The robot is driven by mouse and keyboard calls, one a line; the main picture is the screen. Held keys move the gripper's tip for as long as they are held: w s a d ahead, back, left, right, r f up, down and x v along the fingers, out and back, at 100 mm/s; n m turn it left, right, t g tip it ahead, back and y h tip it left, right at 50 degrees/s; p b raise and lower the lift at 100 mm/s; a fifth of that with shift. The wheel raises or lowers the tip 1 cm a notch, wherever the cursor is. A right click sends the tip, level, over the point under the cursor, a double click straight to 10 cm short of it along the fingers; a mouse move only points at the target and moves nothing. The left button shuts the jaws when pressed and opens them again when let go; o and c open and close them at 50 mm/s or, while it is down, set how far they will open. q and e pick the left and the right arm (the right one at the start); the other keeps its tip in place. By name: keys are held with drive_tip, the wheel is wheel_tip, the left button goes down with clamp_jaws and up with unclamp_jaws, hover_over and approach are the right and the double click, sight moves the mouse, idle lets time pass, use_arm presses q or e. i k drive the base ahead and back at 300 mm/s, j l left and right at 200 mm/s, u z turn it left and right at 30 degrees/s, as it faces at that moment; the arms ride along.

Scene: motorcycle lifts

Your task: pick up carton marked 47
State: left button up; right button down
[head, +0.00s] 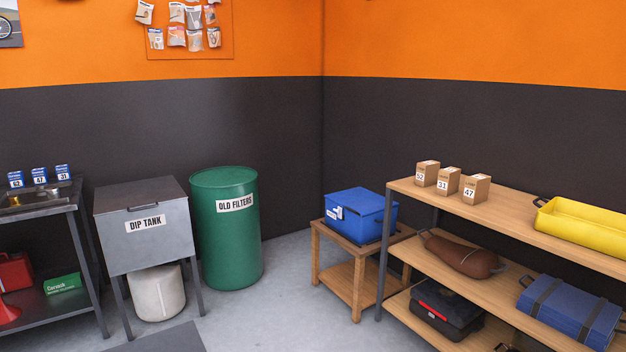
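A small brown carton marked 47 (476,187) stands upright on the top board of the wooden shelf (520,228), at its left end. It is the nearest of three brown cartons in a row. The middle one is marked 31 (448,181) and the farthest appears to read 52 (427,173). A small blue and white box also marked 47 (39,176) stands on the metal bench at the far left, between two similar boxes. Neither of my grippers is in view.
A yellow tray (585,226) sits right of the cartons on the same board. A low wooden table with a blue bin (362,213) stands left of the shelf. A green drum (226,230) and grey dip tank (145,225) stand farther left. Floor (285,290) between is clear.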

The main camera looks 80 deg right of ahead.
sight(476, 189)
drive_tip(key=z, duration=3.7)
drive_tip(key=i+j+z, duration=0.15)
drive_tip(key=i, duration=0.4)
drive_tip(key=i+z, duration=0.2)
drive_tip(key=i, duration=0.35)
drive_tip(key=i+j+z, duration=0.15)
drive_tip(key=i+j, duration=0.15)
drive_tip(key=i, duration=0.25)
drive_tip(key=i+j+z, duration=0.2)
drive_tip(key=i, duration=0.3)
drive_tip(key=i+j+z, duration=0.15)
drive_tip(key=i+j, duration=0.3)
drive_tip(key=i, duration=0.05)
